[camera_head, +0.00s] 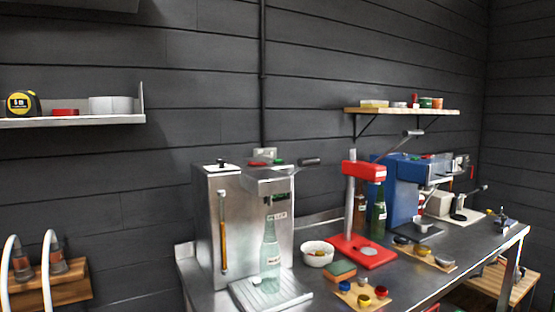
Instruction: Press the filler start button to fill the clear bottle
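The filler (208,235) is a stainless steel box at the left end of the bench, with a gauge tube on its front and a lever with a dark grip at its upper right. A small green part (277,162), which may be the start button, shows on top of its head beside a small red part (257,163). I cannot read any label there. The clear bottle (270,250) stands upright on the filler's ribbed drip tray (262,302), below the head. It looks pale and see-through. Neither of my grippers is in view.
A white bowl (318,259), a sponge (341,270), a red capper (367,254) and green and brown bottles stand right of the filler on the steel bench (405,288). A blue machine (396,195) is farther right. Shelves hang on the dark wall.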

